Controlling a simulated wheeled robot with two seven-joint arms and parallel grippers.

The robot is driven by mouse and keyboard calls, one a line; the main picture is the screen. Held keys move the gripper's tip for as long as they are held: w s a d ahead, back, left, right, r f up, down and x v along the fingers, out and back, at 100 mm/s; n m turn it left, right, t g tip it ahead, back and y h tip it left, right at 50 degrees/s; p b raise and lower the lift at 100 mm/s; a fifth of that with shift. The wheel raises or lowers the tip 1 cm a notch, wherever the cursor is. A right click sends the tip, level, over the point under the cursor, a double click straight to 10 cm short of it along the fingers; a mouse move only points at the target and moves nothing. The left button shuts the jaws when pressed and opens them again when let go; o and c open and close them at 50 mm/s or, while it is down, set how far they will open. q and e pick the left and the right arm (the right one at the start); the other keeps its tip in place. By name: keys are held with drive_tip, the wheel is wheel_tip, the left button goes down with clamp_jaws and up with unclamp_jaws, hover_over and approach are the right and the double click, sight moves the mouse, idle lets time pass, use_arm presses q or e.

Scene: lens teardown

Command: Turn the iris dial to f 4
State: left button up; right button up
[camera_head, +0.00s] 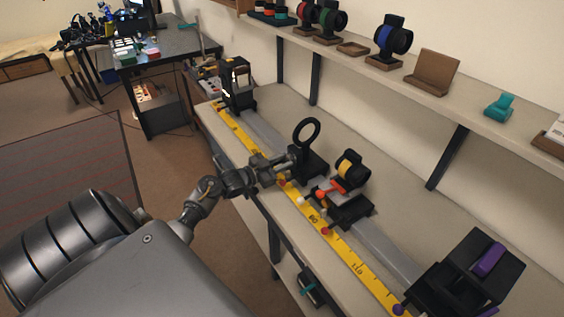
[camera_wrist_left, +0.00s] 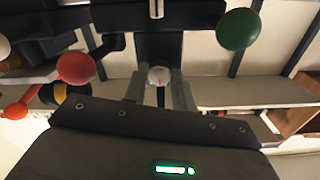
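My left gripper (camera_head: 291,165) reaches in from the left at the near side of the black ring-shaped mount (camera_head: 307,134) on the bench rail. In the left wrist view its two grey fingers (camera_wrist_left: 159,82) stand close on either side of a small round whitish dial (camera_wrist_left: 159,75) with a red mark, and seem to grip it. The dial sits at the foot of a dark upright block. Its f-number scale is too small to read. In the head view the gripper hides the dial. My right gripper is in neither view.
A lens mount with a yellow-black barrel (camera_head: 350,171) stands right of the ring. A yellow ruler (camera_head: 345,250) runs along the bench front. A red ball knob (camera_wrist_left: 76,67) and a green ball knob (camera_wrist_left: 238,28) flank my fingers. A shelf with lenses (camera_head: 394,36) hangs behind.

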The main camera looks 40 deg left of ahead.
use_arm(q)
drive_tip(key=shift+c, duration=1.4)
drive_tip(key=shift+f+m+b, duration=0.15)
drive_tip(key=shift+m+b, duration=0.5)
drive_tip(key=shift+m, duration=0.25)
drive_tip(key=shift+a+m+b, duration=0.1)
drive_tip(key=shift+m+b, duration=0.9)
drive_tip(key=shift+m, duration=0.9)
drive_tip(key=shift+r, duration=0.2)
drive_tip(key=o, duration=1)
